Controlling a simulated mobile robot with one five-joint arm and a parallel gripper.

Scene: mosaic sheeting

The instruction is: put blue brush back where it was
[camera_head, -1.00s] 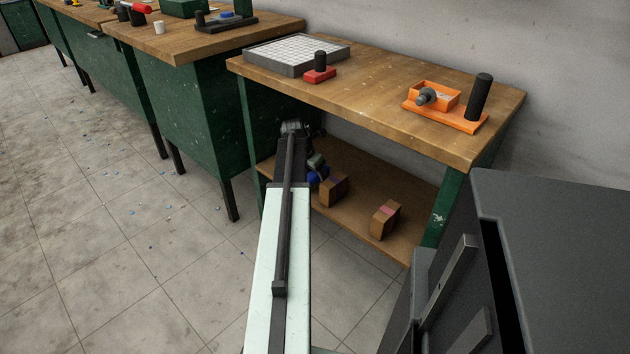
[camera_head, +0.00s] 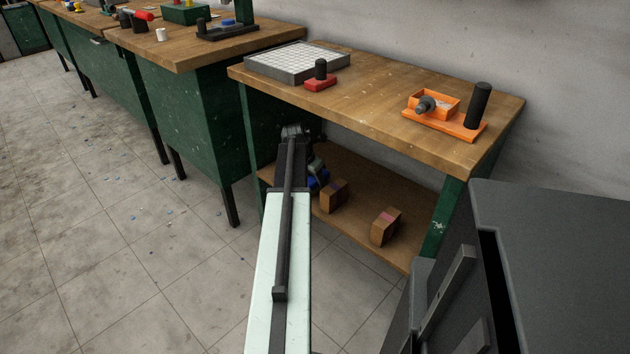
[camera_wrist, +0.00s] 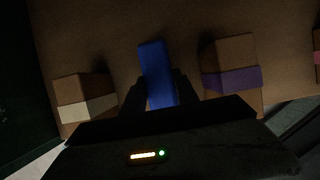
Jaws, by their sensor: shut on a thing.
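The blue brush (camera_wrist: 155,72) is between the fingers of my gripper (camera_wrist: 158,90) in the wrist view, and the fingers are shut on it. Its blue block points away from the wrist, over the brown lower shelf (camera_wrist: 120,25). In the head view a bit of the blue brush (camera_head: 319,179) shows beside my arm, under the right-hand workbench (camera_head: 390,90). I cannot tell whether the brush touches the shelf. My arm hides part of the gripper in the head view.
On the shelf, a white-banded box (camera_wrist: 84,98) lies left of the brush and a purple-banded box (camera_wrist: 232,75) right of it. A pink-banded box (camera_head: 385,227) sits farther right. A grey cabinet (camera_head: 560,260) stands at the near right. The bench leg (camera_head: 440,220) borders the shelf.

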